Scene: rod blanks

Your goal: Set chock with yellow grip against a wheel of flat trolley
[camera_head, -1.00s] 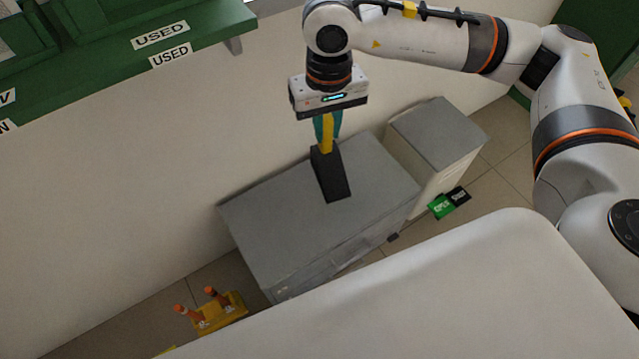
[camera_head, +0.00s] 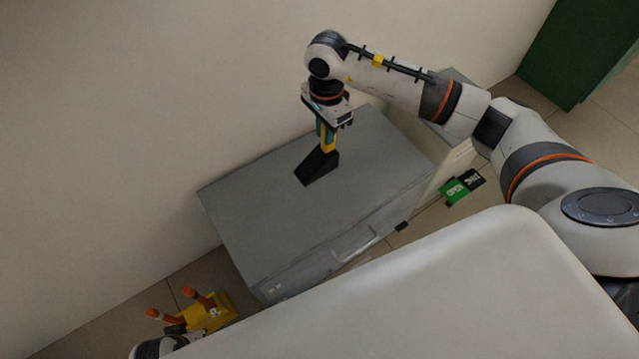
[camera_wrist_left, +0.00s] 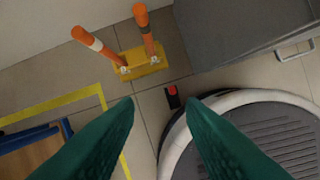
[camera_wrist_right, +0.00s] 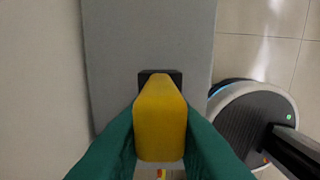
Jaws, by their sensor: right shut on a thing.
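The black chock (camera_head: 318,166) with a yellow grip (camera_head: 328,139) is in my right gripper (camera_head: 327,130), over the grey cabinet top. I cannot tell whether the chock touches that top. In the right wrist view the green fingers close on the yellow grip (camera_wrist_right: 160,118), with the black chock (camera_wrist_right: 160,76) partly hidden behind it. My left gripper (camera_wrist_left: 160,115) is open and empty above the floor. A brown deck with a blue edge (camera_wrist_left: 30,138), possibly the flat trolley, shows partly at the left wrist view's lower left, with a dark wheel-like part (camera_wrist_left: 66,128).
The grey cabinet (camera_head: 270,215) stands by the wall. A yellow base with orange posts (camera_head: 208,313) stands left of it. A small black and red object (camera_wrist_left: 172,95) lies on the floor. Yellow floor tape (camera_wrist_left: 60,101) borders the deck. Green and black cards (camera_head: 455,191) are at right.

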